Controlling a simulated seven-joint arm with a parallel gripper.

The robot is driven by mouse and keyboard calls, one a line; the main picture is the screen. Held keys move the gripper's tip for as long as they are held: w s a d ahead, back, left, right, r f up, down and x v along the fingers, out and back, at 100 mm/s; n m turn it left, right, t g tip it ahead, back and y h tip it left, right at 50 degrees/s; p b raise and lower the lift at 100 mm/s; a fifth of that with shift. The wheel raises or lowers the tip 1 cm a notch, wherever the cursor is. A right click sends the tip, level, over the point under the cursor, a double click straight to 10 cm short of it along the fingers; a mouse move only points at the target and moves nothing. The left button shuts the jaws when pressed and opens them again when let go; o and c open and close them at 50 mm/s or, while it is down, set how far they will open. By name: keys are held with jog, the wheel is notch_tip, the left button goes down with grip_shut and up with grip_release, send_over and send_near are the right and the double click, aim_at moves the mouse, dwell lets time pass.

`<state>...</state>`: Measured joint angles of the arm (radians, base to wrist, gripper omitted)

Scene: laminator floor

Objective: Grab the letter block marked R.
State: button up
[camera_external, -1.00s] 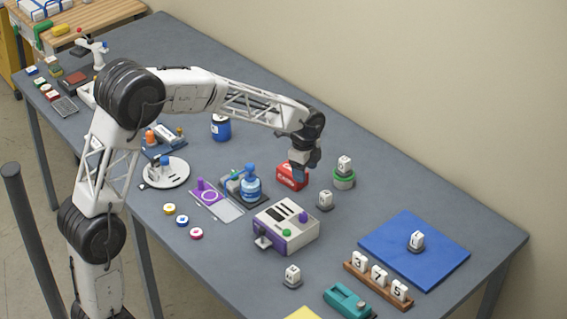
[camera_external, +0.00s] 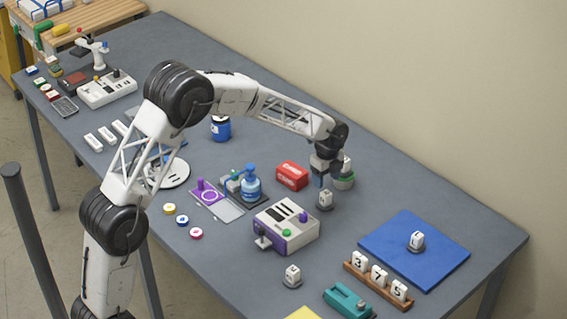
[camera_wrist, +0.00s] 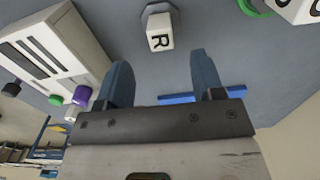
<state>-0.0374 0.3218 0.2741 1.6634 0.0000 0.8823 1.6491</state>
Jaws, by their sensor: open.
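The white block marked R (camera_wrist: 160,38) sits upright on a grey base in the wrist view, with its letter facing the camera. In the external view I take it to be the small white block (camera_external: 325,198) just below my gripper (camera_external: 322,180). In the wrist view my gripper (camera_wrist: 163,75) is open and empty. The R block shows beyond and between the two blue-grey fingertips, apart from both. The exact height of the fingers over it is hard to tell.
A block on a green ring base (camera_external: 345,182) stands close behind, partly hidden by my gripper. A white and purple machine (camera_external: 286,228) is at the left front, and a red box (camera_external: 291,176) is at the left. Other blocks stand by the blue mat (camera_external: 440,262) and number rack (camera_external: 360,277).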

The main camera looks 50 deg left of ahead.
aim_at(326, 193)
jog(key=shift+f, duration=1.3)
jog(key=shift+f, duration=0.1)
jog(key=shift+d+f, duration=0.1)
jog(key=shift+f, duration=2.4)
jog(key=shift+c, duration=0.2)
grip_shut()
